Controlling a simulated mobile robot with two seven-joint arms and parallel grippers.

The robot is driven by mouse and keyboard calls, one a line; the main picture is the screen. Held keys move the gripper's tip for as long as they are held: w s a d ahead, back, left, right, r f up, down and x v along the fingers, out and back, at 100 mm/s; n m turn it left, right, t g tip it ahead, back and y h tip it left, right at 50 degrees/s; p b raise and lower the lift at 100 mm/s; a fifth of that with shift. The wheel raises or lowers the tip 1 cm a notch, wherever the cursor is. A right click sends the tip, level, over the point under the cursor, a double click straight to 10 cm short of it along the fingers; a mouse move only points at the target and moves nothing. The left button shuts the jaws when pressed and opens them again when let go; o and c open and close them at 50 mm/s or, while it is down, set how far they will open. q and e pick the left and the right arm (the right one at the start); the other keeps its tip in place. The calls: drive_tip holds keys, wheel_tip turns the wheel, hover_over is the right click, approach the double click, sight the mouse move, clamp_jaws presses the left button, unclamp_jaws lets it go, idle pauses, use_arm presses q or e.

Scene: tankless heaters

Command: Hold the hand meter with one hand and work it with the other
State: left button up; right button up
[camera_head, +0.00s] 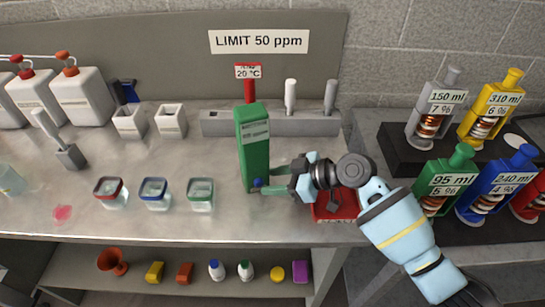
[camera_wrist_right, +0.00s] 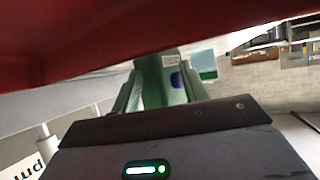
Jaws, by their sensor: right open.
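A tall green block-shaped device with a pale label, which looks like the hand meter (camera_head: 254,140), stands upright on the grey bench in the head view. A small blue round spot (camera_head: 257,182) is low on it. My right gripper (camera_head: 262,181) reaches in from the right at its lower part, with green fingers open. In the right wrist view the meter (camera_wrist_right: 160,88) shows between the two fingers, with the blue spot (camera_wrist_right: 176,80) facing the camera. I cannot tell whether the fingers touch it. My left gripper is in neither view.
A grey rack (camera_head: 218,122) with upright handles stands behind the meter. A red tray (camera_head: 322,211) lies under my right wrist. Three small jars, the green-rimmed one (camera_head: 200,194) nearest, stand to the left. Labelled coloured bottles (camera_head: 440,180) stand at right. Bench between jars and meter is clear.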

clamp_jaws()
drive_tip(key=o, duration=0.7)
unclamp_jaws()
